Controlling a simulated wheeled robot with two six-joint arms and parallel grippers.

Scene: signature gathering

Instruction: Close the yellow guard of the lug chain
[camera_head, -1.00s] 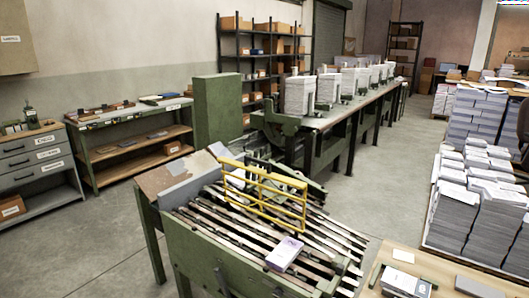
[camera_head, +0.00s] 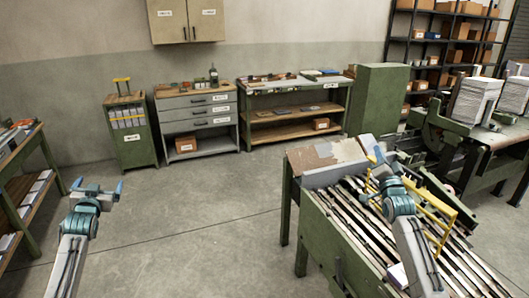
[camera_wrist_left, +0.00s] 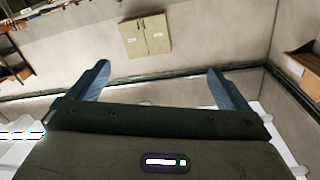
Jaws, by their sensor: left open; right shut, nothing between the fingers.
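The yellow guard (camera_head: 438,197) stands raised over the lug chain (camera_head: 345,220), a bed of dark slats on a green frame at the lower right. My right arm covers part of the guard. My right gripper (camera_head: 377,160) is shut and empty at the guard's left end; I cannot tell whether it touches it. My left gripper (camera_head: 98,187) is open and empty over bare floor at the left, far from the guard. Its spread blue fingers also show in the left wrist view (camera_wrist_left: 162,88).
A white-covered stack lies on the chain near my right forearm. A shelf table (camera_head: 25,160) stands at the left edge. A drawer cabinet (camera_head: 195,105) and a green workbench (camera_head: 290,88) line the back wall. The floor (camera_head: 190,215) between is clear.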

